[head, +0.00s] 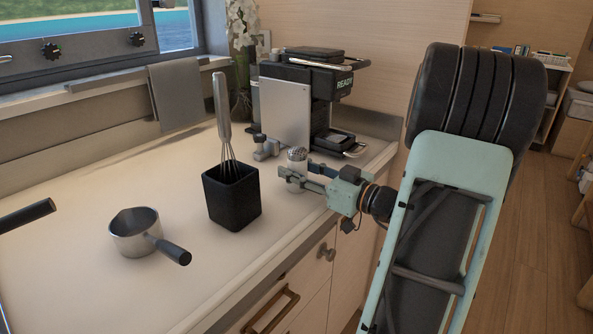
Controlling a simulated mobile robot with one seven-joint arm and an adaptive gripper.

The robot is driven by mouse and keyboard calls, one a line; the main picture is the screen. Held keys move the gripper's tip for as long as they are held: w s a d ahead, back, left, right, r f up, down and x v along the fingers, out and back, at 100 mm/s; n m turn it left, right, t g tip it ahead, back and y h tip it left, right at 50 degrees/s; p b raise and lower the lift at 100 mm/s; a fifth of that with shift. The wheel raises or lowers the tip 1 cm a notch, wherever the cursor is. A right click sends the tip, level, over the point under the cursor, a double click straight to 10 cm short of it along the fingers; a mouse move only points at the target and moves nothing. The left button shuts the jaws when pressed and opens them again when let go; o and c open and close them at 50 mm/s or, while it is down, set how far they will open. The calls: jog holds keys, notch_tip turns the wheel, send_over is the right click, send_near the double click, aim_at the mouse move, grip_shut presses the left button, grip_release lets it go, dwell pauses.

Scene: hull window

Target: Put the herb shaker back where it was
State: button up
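The herb shaker (297,155) is a small pale metal cylinder with a dotted, domed top. It is upright near the front edge of the counter, just in front of the coffee machine. My gripper (299,174) reaches it from the right, with one finger crossing in front of its body and the other behind it. The fingers are apart with the shaker between them. I cannot tell whether both press on it. The front finger hides part of its middle, and I cannot tell whether its base touches the counter.
A black square holder (232,203) with a whisk (223,115) stands left of the shaker. A small steel saucepan (134,233) is further left. The coffee machine (287,112) stands close behind. The counter (75,240) has free room around the saucepan.

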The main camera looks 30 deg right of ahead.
jog(key=shift+o, duration=1.4)
jog(key=shift+r, duration=0.1)
jog(key=shift+r+p, duration=0.15)
jog(key=shift+p, duration=0.2)
jog(key=v, duration=1.2)
